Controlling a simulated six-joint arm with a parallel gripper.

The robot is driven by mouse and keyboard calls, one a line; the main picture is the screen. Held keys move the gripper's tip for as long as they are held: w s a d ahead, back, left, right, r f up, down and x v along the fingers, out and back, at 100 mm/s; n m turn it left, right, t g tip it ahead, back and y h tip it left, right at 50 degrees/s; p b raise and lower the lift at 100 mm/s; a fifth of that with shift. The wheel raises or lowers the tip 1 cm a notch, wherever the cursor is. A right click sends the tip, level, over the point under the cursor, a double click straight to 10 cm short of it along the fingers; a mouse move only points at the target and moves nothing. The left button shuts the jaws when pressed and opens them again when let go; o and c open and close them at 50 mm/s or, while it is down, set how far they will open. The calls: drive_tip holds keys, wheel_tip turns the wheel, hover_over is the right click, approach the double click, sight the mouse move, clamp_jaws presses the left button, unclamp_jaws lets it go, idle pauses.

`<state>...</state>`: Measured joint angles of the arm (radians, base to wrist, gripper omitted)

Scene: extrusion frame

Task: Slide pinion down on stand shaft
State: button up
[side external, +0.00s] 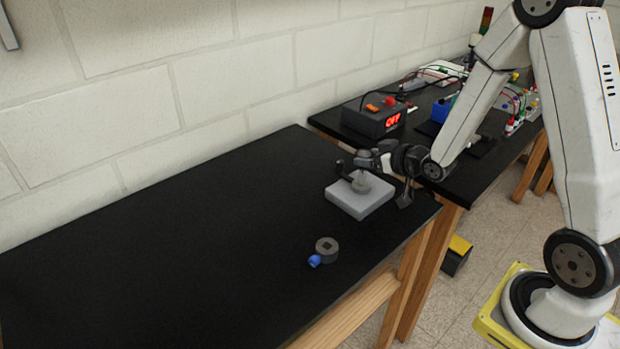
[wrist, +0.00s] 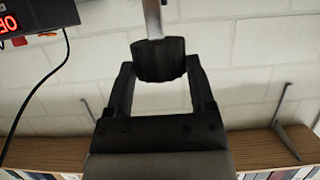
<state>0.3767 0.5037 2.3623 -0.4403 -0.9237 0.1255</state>
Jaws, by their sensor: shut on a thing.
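The stand is a light grey square block (side external: 350,207) near the right edge of the black bench, with a small grey rounded part (side external: 361,184) on top. My gripper (side external: 352,171) reaches in from the right, just above the block. In the wrist view my gripper (wrist: 158,75) has its two fingers closed on the sides of a dark pinion (wrist: 158,60). A thin grey shaft (wrist: 152,18) runs out of the pinion towards the top of that picture. Whether the pinion sits fully around the shaft is too small to tell.
A dark grey ring (side external: 326,248) with a square hole and a small blue part (side external: 314,261) lie in front of the stand. A control box (side external: 375,118) with a red display stands on the bench behind. The left of the black bench (side external: 160,250) is clear.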

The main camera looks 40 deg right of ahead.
sight(364, 177)
drive_tip(key=shift+f, duration=2.95)
drive_tip(key=o, duration=1.2)
drive_tip(key=shift+s, duration=0.1)
drive_tip(key=shift+v, duration=3.85)
drive_tip(key=shift+a, duration=0.1)
drive_tip(key=s+a+r+g, duration=0.1)
drive_tip(key=s+a+g, duration=0.2)
drive_tip(key=s+a+r+g, duration=0.1)
drive_tip(key=s+a+g, duration=0.1)
drive_tip(key=a+g, duration=0.2)
drive_tip(key=s+a+r+g, duration=0.1)
drive_tip(key=s+a+g, duration=0.2)
drive_tip(key=shift+s+a+g, duration=0.35)
drive_tip(key=shift+a+g, duration=0.05)
